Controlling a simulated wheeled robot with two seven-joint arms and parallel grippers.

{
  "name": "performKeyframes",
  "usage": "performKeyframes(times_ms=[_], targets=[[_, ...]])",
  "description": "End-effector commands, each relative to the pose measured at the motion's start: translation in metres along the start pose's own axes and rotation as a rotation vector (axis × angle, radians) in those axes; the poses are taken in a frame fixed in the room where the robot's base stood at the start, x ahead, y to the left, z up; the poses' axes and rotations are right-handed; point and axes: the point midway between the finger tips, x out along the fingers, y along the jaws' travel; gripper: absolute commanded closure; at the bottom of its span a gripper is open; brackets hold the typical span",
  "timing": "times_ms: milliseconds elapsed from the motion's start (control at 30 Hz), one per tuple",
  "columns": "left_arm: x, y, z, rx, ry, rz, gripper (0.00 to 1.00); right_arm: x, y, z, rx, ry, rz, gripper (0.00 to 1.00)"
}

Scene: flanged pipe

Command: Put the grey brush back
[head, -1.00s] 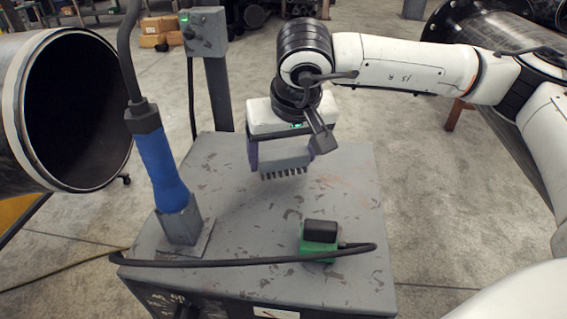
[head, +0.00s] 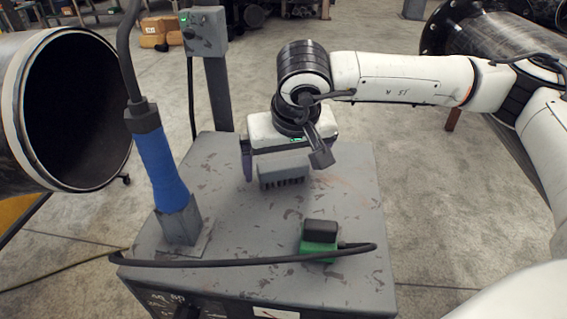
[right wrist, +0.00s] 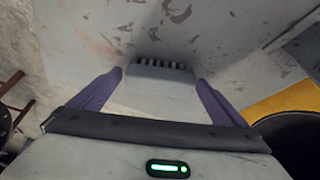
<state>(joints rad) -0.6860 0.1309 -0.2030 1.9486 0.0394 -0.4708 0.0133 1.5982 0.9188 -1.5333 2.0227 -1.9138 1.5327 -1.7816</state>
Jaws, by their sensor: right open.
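The grey brush (head: 283,176) has a block body with a row of dark bristles and sits on the top of the grey cabinet (head: 345,185), towards its back. My right gripper (head: 284,166) is above it, open, with one purple finger on each side of the brush. In the right wrist view, the brush (right wrist: 160,85) lies between the spread fingers (right wrist: 160,78), with gaps visible on both sides. Its bristles point away from the palm. The head view does not show clearly how the brush meets the surface. My left gripper is not in view.
A blue-handled torch (head: 160,170) stands in a grey holder at the cabinet's left. A green and black block (head: 320,238) sits near the front with a black cable. A control post (head: 218,90) rises behind; a large pipe (head: 70,110) is at left.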

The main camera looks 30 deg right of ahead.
Motion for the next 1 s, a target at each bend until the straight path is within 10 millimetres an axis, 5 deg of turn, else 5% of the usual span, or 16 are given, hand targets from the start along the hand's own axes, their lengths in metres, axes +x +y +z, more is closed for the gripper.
performKeyframes(times_ms=[600,1000], targets=[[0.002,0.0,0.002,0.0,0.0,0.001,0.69,-0.11,-0.001,-0.001,-0.001,0.003,-0.003,0.03],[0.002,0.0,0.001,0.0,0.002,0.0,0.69,-0.122,0.0,-0.001,-0.001,0.0,-0.001,0.03]])
